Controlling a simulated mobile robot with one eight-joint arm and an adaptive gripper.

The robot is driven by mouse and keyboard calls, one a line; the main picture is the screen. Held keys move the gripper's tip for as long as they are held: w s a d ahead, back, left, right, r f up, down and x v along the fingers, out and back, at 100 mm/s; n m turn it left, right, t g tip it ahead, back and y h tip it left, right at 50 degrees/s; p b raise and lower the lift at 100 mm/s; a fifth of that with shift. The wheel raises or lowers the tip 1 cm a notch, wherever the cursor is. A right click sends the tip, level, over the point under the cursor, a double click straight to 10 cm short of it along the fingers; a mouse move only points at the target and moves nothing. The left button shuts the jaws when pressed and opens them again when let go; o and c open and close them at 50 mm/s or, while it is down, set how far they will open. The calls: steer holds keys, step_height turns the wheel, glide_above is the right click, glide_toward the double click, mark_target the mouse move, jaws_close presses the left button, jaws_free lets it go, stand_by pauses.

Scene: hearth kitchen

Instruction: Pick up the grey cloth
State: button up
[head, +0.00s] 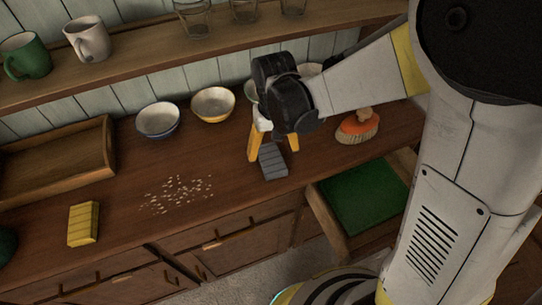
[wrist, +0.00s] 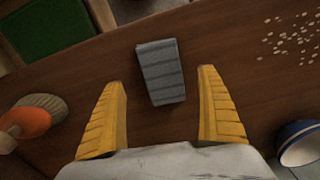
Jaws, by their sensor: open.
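The grey cloth (head: 273,162) is a small folded block with darker stripes, lying on the wooden counter near its front edge. In the wrist view the cloth (wrist: 161,72) lies just beyond my fingertips, roughly centred between them and slightly turned. My gripper (head: 273,153) is above the cloth with its yellow fingers spread to either side in the head view. In the wrist view my gripper (wrist: 163,75) is open with nothing between the fingers. I cannot tell the exact height of the fingertips above the counter.
An orange-topped brush (head: 358,126) lies right of the cloth. An open drawer with a green bottom (head: 362,197) juts out at front right. Scattered pale grains (head: 178,193), a yellow cloth (head: 83,224), a blue bowl (head: 158,120), a cream bowl (head: 213,105) and a wooden tray (head: 107,150) lie left.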

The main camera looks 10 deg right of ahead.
mark_target(271, 157)
steer(key=f, duration=0.1)
steer(key=f+b, duration=0.1)
steer(key=f, duration=0.1)
steer(key=w+f+b, duration=0.1)
steer(key=f, duration=0.1)
steer(key=shift+a, duration=0.2)
steer(key=shift+s+r, duration=0.1)
steer(key=shift+r, duration=0.05)
steer(key=c, duration=1.2)
steer(key=shift+r, duration=0.15)
steer(key=r+p, duration=0.1)
steer(key=r, duration=0.1)
steer(key=r+p, duration=0.1)
steer(key=r, duration=0.1)
steer(key=shift+d+r, duration=0.2)
steer(key=shift+r, duration=0.1)
steer(key=s+d+r+p, duration=0.1)
steer(key=d+r, duration=0.1)
steer(key=d, duration=0.1)
steer(key=s+d+r+p, duration=0.1)
steer(key=s+d+r, duration=0.1)
steer(key=d, duration=0.1)
steer(key=s+d+r+p, duration=0.2)
steer(key=d, duration=0.2)
steer(key=shift+s, duration=0.1)
